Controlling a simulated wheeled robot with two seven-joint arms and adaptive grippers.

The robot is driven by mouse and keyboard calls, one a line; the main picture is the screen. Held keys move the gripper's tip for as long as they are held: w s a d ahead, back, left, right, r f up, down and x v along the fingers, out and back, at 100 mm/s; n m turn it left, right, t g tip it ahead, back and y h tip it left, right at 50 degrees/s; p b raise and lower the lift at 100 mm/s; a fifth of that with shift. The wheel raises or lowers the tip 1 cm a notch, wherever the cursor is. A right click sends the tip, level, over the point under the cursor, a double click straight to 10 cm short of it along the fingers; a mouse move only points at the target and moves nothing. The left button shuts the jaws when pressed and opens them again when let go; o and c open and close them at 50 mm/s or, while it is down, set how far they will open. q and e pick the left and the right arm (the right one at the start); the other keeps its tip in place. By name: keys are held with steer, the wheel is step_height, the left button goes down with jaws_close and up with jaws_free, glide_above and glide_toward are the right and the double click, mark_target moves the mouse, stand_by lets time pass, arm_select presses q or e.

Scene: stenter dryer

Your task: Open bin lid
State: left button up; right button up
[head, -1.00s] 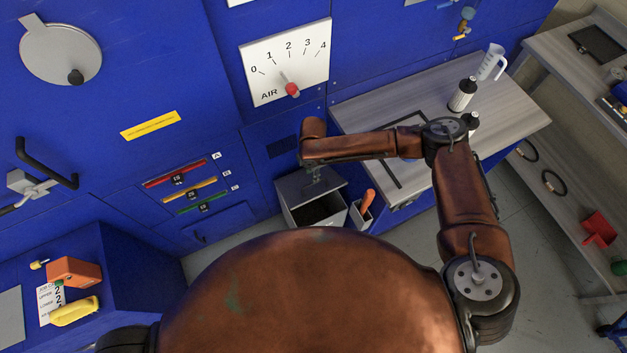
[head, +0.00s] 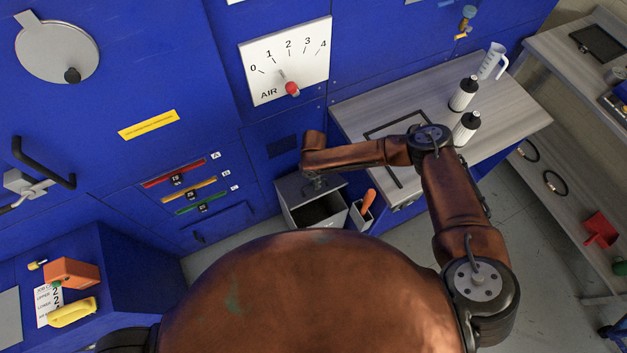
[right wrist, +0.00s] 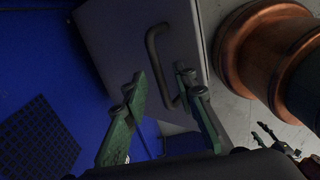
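The grey bin (head: 292,212) stands on the floor against the blue machine. Its grey lid (head: 291,187) is at the back, with a dark opening in front of it; the exact lid angle is hard to tell. My right gripper (head: 316,183) is at the lid. In the right wrist view the lid (right wrist: 115,40) carries a dark bent handle (right wrist: 152,55). The fingers of my right gripper (right wrist: 163,98) are apart, with the handle's lower end between them, nearer the right finger. A small dark gripper-like part, probably my left gripper (right wrist: 276,138), shows at lower right, too small to read.
A narrow container with an orange-handled tool (head: 368,200) stands right beside the bin. The wooden-topped table (head: 400,95) with bottles and a jug is close behind my right arm.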

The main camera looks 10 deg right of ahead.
jaws_close()
stand_by(0.5)
